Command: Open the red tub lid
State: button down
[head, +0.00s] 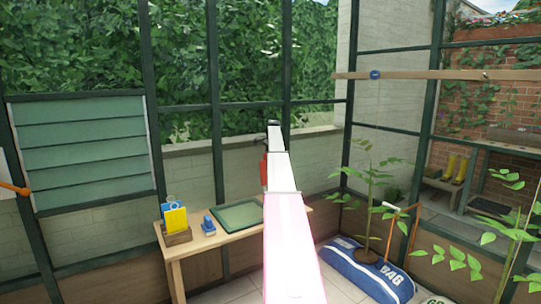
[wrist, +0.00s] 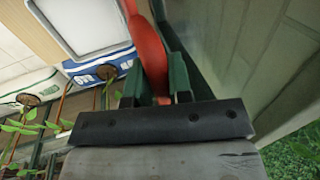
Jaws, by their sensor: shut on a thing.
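My gripper (wrist: 155,88) shows in the wrist view with its dark green fingers closed on a red piece (wrist: 147,45). In the head view a small red patch (head: 263,170) shows just left of my arm, beyond the bench. My arm hides most of what lies behind it, and the fingers cannot be made out there. The tub's body cannot be told apart in either view.
A wooden bench (head: 188,243) carries a green mat (head: 237,215), a blue item (head: 209,225) and yellow cards in a wooden holder (head: 176,236). A blue bag (head: 350,277) with a plant stands right of my arm. A pale wall (wrist: 245,60) is close beside my gripper.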

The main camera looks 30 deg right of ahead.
dwell(0.3)
jog(key=c, duration=1)
grip_release()
jog(key=shift+c, duration=0.2)
jog(key=v, duration=1)
jog(key=shift+r, duration=0.4)
jog(key=shift+s, duration=0.15)
